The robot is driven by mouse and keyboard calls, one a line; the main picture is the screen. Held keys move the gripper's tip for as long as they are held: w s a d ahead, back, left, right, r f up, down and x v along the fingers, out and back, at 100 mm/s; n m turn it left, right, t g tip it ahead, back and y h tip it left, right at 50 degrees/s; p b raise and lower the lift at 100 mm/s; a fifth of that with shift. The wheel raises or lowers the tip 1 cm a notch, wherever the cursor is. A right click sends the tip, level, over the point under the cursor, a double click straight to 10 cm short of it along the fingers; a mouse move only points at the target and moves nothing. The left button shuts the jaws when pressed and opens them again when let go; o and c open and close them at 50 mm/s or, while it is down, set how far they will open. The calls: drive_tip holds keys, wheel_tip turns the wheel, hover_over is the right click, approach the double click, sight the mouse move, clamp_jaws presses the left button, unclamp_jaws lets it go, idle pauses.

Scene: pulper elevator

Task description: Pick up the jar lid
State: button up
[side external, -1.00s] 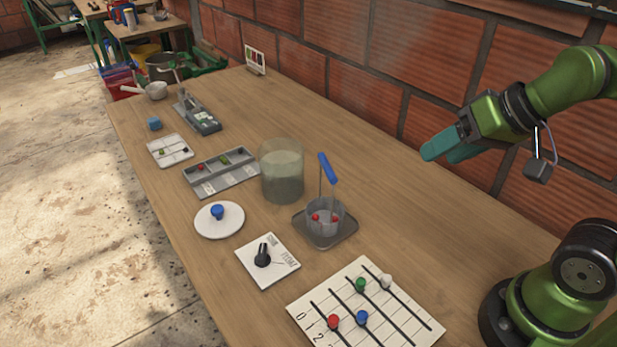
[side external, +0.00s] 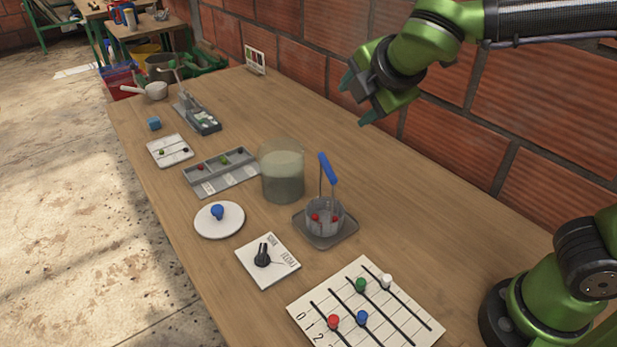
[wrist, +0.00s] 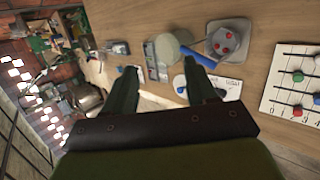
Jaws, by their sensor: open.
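The jar lid (side external: 231,220) is a flat white disc with a blue knob (side external: 217,211) on top, lying on the table near its left edge. In the wrist view the lid (wrist: 178,82) is partly hidden by my right-hand finger. A cloudy glass jar (side external: 282,172) stands beyond the lid to its right; it also shows in the wrist view (wrist: 166,47). My gripper (side external: 356,100) is open and empty, its two fingers well apart. It is high above the table, up and to the right of the lid in the side view, touching nothing.
A wire basket with red balls and a blue handle (side external: 328,168) sits on a dark tray (side external: 346,236). Near the lid are a dial plate (side external: 283,267) and a compartment tray (side external: 213,181). A slider board (side external: 410,318) lies in front. The table's right rear is clear.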

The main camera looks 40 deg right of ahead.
drive_tip(key=w+a+n+t+y, duration=0.1)
drive_tip(key=w+a+n+t, duration=0.15)
drive_tip(key=a+n, duration=0.75)
drive_tip(key=w+a+n+t+y, duration=0.1)
drive_tip(key=a+n+t+y, duration=0.15)
drive_tip(key=a+n, duration=0.8)
drive_tip(key=m+h, duration=0.1)
drive_tip(key=m, duration=0.1)
approach(218, 209)
drive_tip(key=x, duration=0.4)
drive_tip(key=shift+w+a+f, duration=0.1)
drive_tip(key=shift+w+f, duration=0.05)
drive_tip(key=shift+f, duration=0.05)
drive_tip(key=shift+x, duration=3.05)
drive_tip(key=c, duration=1)
drive_tip(key=shift+r, duration=0.1)
drive_tip(key=shift+c, duration=0.3)
